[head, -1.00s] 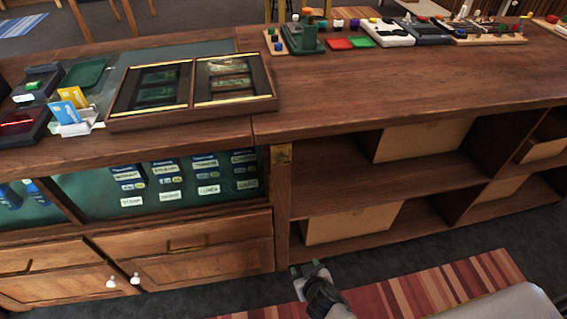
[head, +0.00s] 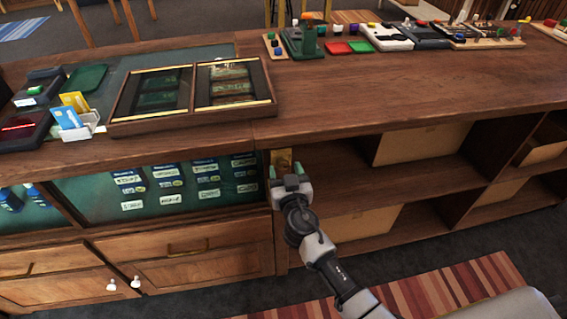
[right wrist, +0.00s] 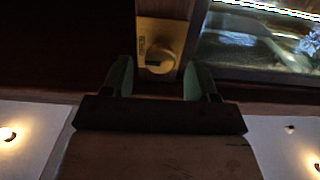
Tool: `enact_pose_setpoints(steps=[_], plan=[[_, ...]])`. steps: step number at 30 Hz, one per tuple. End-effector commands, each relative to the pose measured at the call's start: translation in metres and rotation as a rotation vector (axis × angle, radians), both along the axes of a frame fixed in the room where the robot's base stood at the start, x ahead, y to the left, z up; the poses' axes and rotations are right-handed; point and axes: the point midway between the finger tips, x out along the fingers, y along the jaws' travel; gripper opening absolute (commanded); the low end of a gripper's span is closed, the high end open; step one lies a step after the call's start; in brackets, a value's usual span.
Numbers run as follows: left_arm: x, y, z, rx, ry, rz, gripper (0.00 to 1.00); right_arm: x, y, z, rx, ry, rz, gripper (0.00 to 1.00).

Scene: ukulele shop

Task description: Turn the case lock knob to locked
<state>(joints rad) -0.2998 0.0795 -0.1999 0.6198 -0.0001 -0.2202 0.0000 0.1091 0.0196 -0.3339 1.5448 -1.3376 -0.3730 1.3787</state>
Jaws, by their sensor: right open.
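The brass lock plate (head: 282,157) is on the post at the right end of the glass display case. In the right wrist view the plate (right wrist: 163,30) shows closer, with a round brass knob (right wrist: 160,58) that has a short dark mark on its face. Small marking on the plate is too blurred to read. My right gripper (head: 286,172) is open in front of the post. In the right wrist view its two green fingertips (right wrist: 158,76) stand apart, on either side of the knob's lower side, with nothing visible between them. My left gripper is not in view.
The wooden counter (head: 400,85) overhangs the lock. Open shelves with cardboard boxes (head: 420,143) are to the right, and the case with labelled packs (head: 168,173) is to the left. A striped rug (head: 420,293) lies on the floor in front.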

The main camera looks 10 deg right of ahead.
Motion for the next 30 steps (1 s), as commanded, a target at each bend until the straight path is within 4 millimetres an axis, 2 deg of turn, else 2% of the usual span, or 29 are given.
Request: enact_pose_setpoints(steps=[6, 16, 25, 30], plan=[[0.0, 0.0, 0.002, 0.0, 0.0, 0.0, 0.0, 0.021, 0.0, 0.0, 0.0, 0.0, 0.001, 0.59], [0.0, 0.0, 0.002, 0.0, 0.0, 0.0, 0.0, 0.024, -0.001, -0.001, 0.0, 0.001, 0.0, 0.59], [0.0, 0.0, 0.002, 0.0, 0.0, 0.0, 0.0, 0.024, -0.001, -0.001, 0.0, 0.001, 0.0, 0.13], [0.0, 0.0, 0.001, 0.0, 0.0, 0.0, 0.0, 0.024, -0.001, -0.001, -0.007, 0.001, 0.0, 0.12]])
